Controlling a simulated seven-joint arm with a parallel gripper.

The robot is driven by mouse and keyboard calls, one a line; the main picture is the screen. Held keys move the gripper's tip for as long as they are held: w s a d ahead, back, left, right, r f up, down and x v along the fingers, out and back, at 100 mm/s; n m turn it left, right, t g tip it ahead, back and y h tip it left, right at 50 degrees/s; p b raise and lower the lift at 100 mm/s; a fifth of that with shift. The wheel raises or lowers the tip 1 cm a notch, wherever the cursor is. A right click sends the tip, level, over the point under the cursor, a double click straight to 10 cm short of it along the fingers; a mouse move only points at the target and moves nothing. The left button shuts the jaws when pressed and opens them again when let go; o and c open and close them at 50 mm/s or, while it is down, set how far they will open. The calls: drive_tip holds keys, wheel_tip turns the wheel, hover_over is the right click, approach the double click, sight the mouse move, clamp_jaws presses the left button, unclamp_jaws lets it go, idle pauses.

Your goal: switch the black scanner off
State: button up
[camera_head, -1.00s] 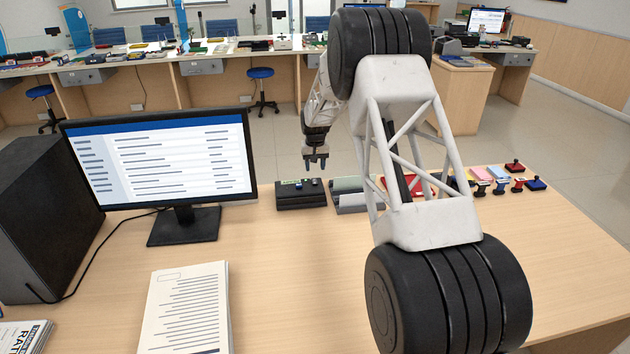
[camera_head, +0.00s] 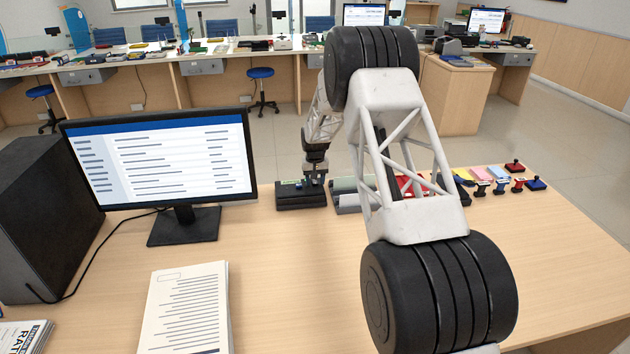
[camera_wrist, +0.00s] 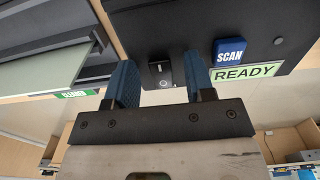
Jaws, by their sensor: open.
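The black scanner (camera_head: 292,202) sits on the desk to the right of the monitor. It also fills the top right of the wrist view (camera_wrist: 240,22), with a blue SCAN button (camera_wrist: 229,51) and a green READY display (camera_wrist: 247,72). A small black switch (camera_wrist: 160,72) on the scanner shows between my fingers. My gripper (camera_head: 314,182) is low at the scanner's right part. In the wrist view, my gripper (camera_wrist: 158,68) is open, its blue fingers on either side of the switch. I cannot tell whether they touch the scanner.
A grey device (camera_head: 346,196) stands close to the right of the scanner; its side (camera_wrist: 60,62) shows in the wrist view. The monitor (camera_head: 160,160) is to the left. Several stamps (camera_head: 500,186) stand farther right. A paper stack (camera_head: 186,310) lies in front; the desk between is clear.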

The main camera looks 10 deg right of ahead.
clamp_jaws()
drive_tip(key=shift+w+g, duration=0.1)
drive_tip(key=shift+g, duration=0.2)
drive_tip(key=shift+w+r+g, duration=0.1)
drive_tip(key=shift+w+g, duration=0.05)
drive_tip(key=shift+g, duration=0.6)
drive_tip(key=shift+w+r+g, duration=0.1)
drive_tip(key=shift+w+g, duration=0.05)
drive_tip(key=shift+g, duration=0.6)
unclamp_jaws()
